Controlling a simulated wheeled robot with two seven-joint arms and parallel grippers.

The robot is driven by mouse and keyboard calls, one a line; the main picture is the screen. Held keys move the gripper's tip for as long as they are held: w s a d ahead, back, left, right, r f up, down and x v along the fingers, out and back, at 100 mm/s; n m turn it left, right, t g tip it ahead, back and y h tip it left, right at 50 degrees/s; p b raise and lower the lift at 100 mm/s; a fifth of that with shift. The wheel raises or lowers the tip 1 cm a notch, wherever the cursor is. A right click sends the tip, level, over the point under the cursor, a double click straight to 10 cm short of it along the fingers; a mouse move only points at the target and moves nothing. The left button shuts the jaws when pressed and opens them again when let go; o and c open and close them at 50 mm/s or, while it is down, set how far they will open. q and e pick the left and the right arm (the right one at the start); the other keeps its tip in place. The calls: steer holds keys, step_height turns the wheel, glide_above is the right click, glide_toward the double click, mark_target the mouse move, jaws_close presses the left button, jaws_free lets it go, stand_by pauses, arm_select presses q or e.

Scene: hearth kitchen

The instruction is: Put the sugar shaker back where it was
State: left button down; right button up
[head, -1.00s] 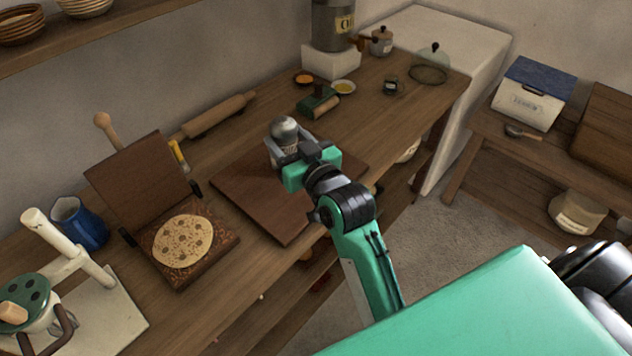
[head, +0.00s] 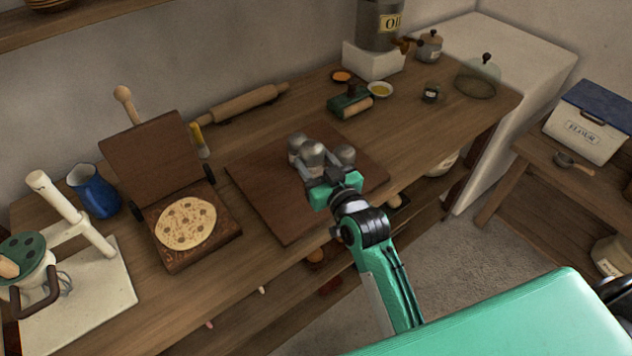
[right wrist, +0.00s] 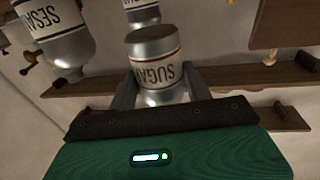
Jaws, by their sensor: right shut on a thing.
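The sugar shaker (right wrist: 155,62) has a grey metal lid and a SUGAR label, upside down in the right wrist view. In the head view it is the middle shaker (head: 313,153), over the dark board (head: 262,188). My right gripper (head: 322,174) is shut on it, a finger on each side. A sesame shaker (right wrist: 55,35) is close by; it shows to the right in the head view (head: 345,154). A third shaker (right wrist: 142,12) stands behind the sugar shaker. Whether the sugar shaker touches the board is hidden. My left gripper is out of view.
A press with a patterned round flatbread (head: 186,226) is left of the board, a rolling pin (head: 243,103) behind. The right part of the worktop (head: 430,125) has free room.

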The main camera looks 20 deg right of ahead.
step_height(320, 180, down, 7)
steer(key=shift+r, duration=0.2)
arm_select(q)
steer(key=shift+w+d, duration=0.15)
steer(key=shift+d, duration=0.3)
arm_select(e)
steer(key=shift+f, duration=0.15)
steer(key=o, duration=1.1)
steer(key=shift+c, duration=0.2)
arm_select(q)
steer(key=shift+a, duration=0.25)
arm_select(e)
steer(key=shift+r, duration=0.2)
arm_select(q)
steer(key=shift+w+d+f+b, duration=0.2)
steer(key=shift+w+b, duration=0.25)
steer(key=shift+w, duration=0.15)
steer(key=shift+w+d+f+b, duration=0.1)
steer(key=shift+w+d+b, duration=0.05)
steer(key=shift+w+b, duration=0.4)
arm_select(e)
steer(key=s+d, duration=0.2)
steer(key=s, duration=0.9)
steer(key=shift+s+d, duration=0.15)
steer(key=shift+s, duration=0.25)
